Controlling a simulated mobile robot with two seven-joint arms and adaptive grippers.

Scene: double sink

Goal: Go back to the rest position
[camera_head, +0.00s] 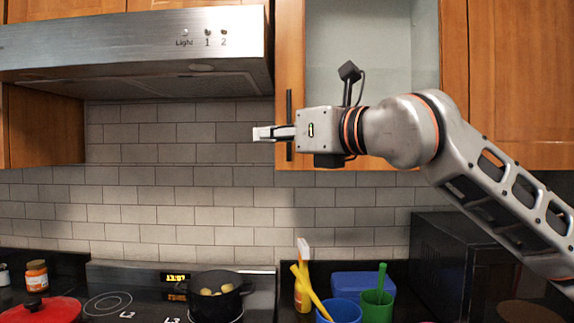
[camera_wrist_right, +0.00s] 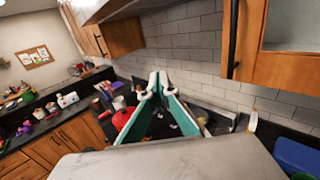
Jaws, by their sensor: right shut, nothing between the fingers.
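My right gripper (camera_head: 264,134) is raised in front of the tiled wall, left of the open upper cabinet. Its fingers point left and are shut with nothing between them. In the right wrist view the closed fingers (camera_wrist_right: 157,84) show green inner sides and pale tips that meet. My right arm comes in from the right side of the head view. My left gripper is in neither view.
An upper cabinet (camera_head: 372,50) stands open behind the right arm, with a dark handle (camera_head: 289,125) by the gripper. A range hood (camera_head: 140,52) hangs at upper left. Below are a black pot (camera_head: 216,292), a red lid (camera_head: 42,311), a green cup (camera_head: 376,305) and a blue cup (camera_head: 338,311).

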